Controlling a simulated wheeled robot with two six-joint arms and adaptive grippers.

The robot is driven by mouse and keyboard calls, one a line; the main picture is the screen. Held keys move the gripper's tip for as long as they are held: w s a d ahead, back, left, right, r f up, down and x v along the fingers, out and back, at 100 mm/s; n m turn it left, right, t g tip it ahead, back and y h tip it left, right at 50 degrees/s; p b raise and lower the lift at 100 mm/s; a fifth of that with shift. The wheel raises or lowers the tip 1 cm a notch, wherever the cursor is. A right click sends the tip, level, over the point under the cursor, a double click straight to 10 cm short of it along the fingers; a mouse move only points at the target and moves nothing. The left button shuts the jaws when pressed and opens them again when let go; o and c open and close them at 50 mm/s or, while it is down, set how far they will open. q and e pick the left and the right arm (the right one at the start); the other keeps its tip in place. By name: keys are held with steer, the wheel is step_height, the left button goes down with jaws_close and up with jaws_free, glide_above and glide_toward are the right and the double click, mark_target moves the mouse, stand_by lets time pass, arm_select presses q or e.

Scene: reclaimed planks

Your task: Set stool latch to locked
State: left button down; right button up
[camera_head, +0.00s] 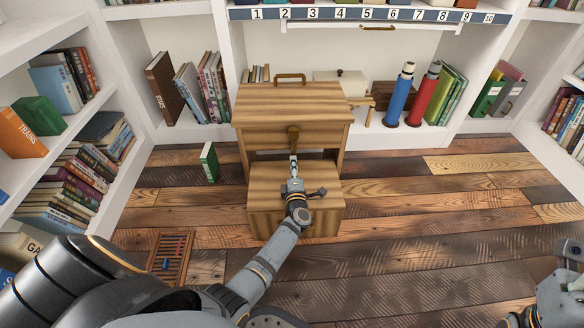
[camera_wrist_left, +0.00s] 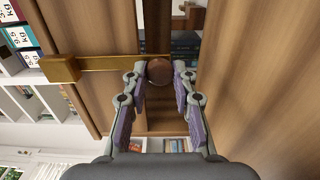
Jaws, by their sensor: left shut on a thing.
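The wooden step stool (camera_head: 290,98) stands on the plank floor in the middle of the head view, with a lower step (camera_head: 262,203) in front. A brass latch (camera_head: 293,136) is on the front of its upper part. In the left wrist view, a brass block (camera_wrist_left: 60,68) and a bar (camera_wrist_left: 108,62) lead to a round brown knob (camera_wrist_left: 159,71). My left gripper (camera_head: 293,160) is at the latch, its fingers (camera_wrist_left: 160,80) closed around the knob from both sides. My right gripper (camera_head: 571,250) is at the right edge, partly cut off, away from the stool.
White bookshelves with books (camera_head: 75,180) line the left and back. A green book (camera_head: 209,162) stands on the floor left of the stool. An abacus (camera_head: 170,258) lies at the lower left. Floor on the right is clear.

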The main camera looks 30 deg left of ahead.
stand_by(0.4)
arm_select(q)
steer(key=c, duration=1.1)
jaws_free()
steer(key=v, duration=0.7)
steer(key=shift+s+d, duration=0.2)
steer(key=shift+s, duration=0.05)
